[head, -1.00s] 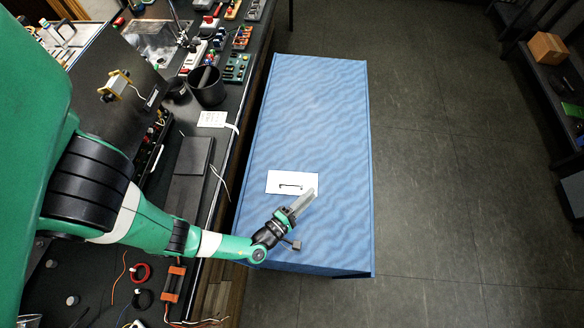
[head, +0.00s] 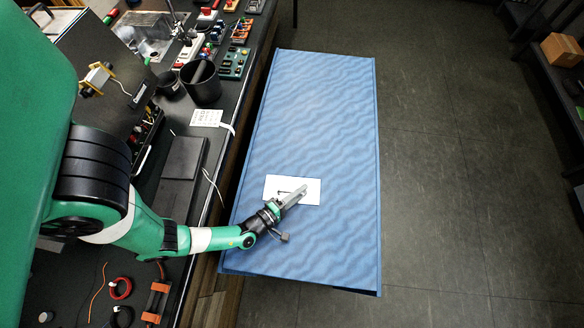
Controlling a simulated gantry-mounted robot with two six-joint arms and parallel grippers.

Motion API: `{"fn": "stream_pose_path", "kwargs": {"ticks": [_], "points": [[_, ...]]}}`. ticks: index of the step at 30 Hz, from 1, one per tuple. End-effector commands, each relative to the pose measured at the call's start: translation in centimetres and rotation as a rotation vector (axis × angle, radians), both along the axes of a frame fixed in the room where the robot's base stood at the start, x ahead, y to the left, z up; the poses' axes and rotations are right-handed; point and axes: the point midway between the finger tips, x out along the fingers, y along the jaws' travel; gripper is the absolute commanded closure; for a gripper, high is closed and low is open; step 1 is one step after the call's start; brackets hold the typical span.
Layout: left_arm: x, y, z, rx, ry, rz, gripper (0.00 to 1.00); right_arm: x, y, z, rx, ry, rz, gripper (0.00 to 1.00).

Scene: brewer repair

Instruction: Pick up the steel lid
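The steel lid (head: 312,187) is a flat, bright rectangular plate lying on the blue cloth-covered table (head: 315,110). A dark handle shows at its middle, now partly hidden by my gripper. My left gripper (head: 302,190) reaches in from the lower left, with its fingertips over the lid near the handle. From this angle I cannot tell whether the fingers touch the handle or how far apart they are. My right gripper is not in view.
A dark workbench on the left holds a black cup (head: 202,84), a power strip, boards, a flat black pad (head: 183,160) and an orange tool (head: 157,302). The blue table is otherwise bare. A cardboard box (head: 561,49) sits on a shelf at the right.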

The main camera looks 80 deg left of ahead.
Motion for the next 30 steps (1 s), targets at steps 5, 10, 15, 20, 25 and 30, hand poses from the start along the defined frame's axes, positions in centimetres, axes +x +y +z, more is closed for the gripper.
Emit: {"fn": "stream_pose_path", "kwargs": {"ticks": [5, 10, 15, 20, 25, 30], "points": [[0.31, 0.21, 0.0, 0.001, 0.0, 0.0, 0.71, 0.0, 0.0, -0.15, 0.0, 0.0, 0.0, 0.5], [0.3, 0.19, 0.03, 0.001, 0.0, 0.0, 0.78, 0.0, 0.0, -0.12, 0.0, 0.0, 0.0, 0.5], [0.29, 0.19, 0.03, 0.001, 0.0, 0.0, 1.0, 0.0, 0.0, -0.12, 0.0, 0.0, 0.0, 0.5], [0.29, 0.19, 0.04, 0.001, 0.0, 0.0, 1.0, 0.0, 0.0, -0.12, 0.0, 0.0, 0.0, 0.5], [0.29, 0.19, 0.04, 0.001, 0.0, 0.0, 1.0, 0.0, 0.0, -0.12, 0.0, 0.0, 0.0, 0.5], [0.3, 0.19, 0.05, 0.001, 0.0, 0.0, 1.0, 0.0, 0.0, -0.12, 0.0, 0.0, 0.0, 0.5]]}}
